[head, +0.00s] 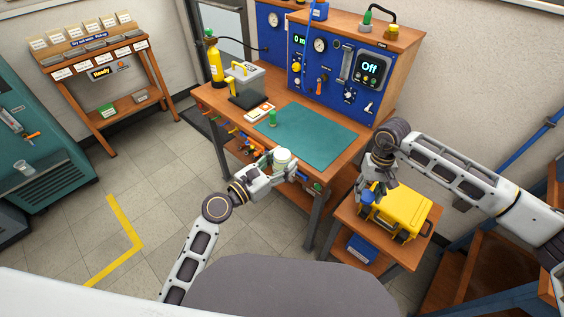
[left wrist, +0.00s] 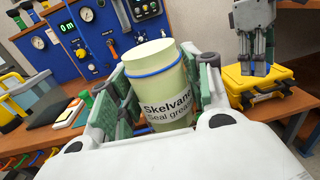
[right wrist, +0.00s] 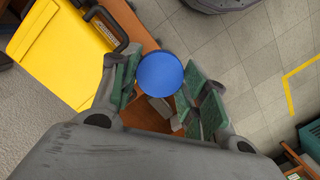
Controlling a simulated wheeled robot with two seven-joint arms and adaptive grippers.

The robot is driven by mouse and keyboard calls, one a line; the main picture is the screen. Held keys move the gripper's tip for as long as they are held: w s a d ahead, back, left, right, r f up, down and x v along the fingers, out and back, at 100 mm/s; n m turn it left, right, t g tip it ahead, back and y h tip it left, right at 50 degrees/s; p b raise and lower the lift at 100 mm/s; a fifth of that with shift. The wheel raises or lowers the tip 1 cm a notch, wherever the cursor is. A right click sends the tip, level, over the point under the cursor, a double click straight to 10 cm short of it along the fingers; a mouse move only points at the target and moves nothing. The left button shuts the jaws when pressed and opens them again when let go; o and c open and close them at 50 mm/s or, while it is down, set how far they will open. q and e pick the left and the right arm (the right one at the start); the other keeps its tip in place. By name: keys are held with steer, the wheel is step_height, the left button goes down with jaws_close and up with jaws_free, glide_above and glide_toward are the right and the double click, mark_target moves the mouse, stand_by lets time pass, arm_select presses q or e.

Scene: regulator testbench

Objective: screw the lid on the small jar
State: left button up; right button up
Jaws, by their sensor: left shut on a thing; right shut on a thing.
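The small jar (left wrist: 163,85) is pale cream with a blue ring near its top and a label reading "Skelvand Seal grease". My left gripper (left wrist: 165,76) is shut around its sides and holds it roughly upright, slightly tilted in the left wrist view. In the head view the jar (head: 283,155) is in my left gripper (head: 281,163) at the bench's front edge. The round blue lid (right wrist: 160,73) is between the fingertips of my right gripper (right wrist: 161,78), which is shut on it. In the head view my right gripper (head: 373,178) is right of the jar, near the yellow case, well apart from it.
The yellow case (head: 398,208) stands on a low wooden stand (head: 347,216) below my right gripper.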

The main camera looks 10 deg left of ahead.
steer(key=w+a+r+n, duration=0.1)
steer(key=w+a+r, duration=0.3)
steer(key=a+r, duration=0.35)
steer(key=w+a+r+n, duration=0.1)
steer(key=w+a+r, duration=0.2)
steer(key=a+r, duration=0.4)
steer(key=s+a+r+m, duration=0.1)
steer(key=a+r+m, duration=0.1)
steer(key=a+r, duration=0.1)
steer(key=s+a+r+m, duration=0.2)
steer(key=a+r, duration=0.1)
steer(key=a, duration=0.2)
steer(key=s+a+r+m, duration=0.2)
steer(key=a+r, duration=0.1)
steer(key=a, duration=0.2)
steer(key=shift+s+a+m+y, duration=0.1)
steer(key=shift+s+m+y, duration=0.05)
steer(key=shift+m+y, duration=0.15)
steer(key=m, duration=0.3)
steer(key=shift+s, duration=0.25)
steer(key=m, duration=0.3)
steer(key=shift+s+d+t+y, duration=0.2)
steer(key=shift+t+y, duration=0.1)
steer(key=shift+m, duration=1.7)
